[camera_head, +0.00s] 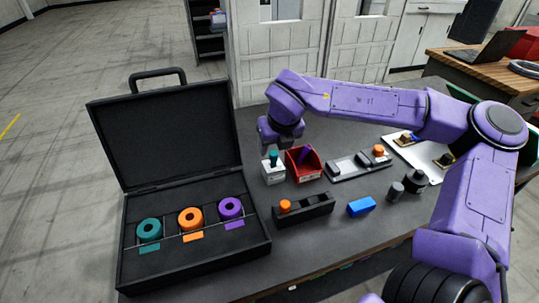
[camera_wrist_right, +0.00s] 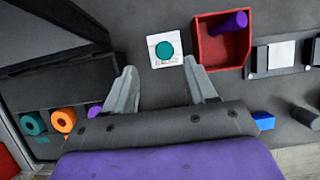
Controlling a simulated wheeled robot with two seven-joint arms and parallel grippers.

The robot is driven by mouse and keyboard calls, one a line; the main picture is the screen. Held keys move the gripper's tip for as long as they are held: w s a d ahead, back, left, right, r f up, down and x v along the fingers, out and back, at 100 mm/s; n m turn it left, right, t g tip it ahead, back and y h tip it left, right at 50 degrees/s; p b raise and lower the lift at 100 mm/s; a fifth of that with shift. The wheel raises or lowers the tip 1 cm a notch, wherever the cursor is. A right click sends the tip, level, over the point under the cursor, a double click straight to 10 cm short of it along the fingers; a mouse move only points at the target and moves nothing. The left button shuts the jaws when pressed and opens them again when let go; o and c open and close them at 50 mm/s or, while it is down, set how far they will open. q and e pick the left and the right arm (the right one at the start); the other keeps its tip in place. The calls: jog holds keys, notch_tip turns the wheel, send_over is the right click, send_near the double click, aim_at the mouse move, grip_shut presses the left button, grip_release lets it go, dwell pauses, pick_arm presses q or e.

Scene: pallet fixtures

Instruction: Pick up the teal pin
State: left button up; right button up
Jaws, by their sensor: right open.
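The teal pin (camera_head: 274,157) stands upright in a small white block (camera_head: 273,174) on the dark table. In the right wrist view the pin (camera_wrist_right: 164,49) shows from above as a teal disc on the white block (camera_wrist_right: 152,39). My right gripper (camera_head: 273,143) is above the pin in the head view. In the right wrist view its two fingers (camera_wrist_right: 162,84) are spread apart with nothing between them, and the pin lies beyond the tips. My left gripper is not in view.
A red bin (camera_head: 291,170) holding a purple pin (camera_head: 306,153) stands right beside the white block. An open black case (camera_head: 247,262) with teal, orange and purple rings is at left. Dark and grey fixtures and a blue block (camera_head: 361,207) lie to the right.

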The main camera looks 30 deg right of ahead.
aim_at(274, 154)
jog(key=shift+d+f, duration=0.15)
jog(key=shift+f, duration=0.3)
jog(key=x, duration=0.2)
jog(key=p+x, duration=0.1)
jog(key=x, duration=0.1)
jog(key=p+x, duration=0.1)
jog(key=shift+w+d+f, duration=0.2)
jog(key=shift+w+d, duration=0.15)
jog(key=shift+w, duration=0.1)
jog(key=shift+f, duration=0.15)
grip_shut()
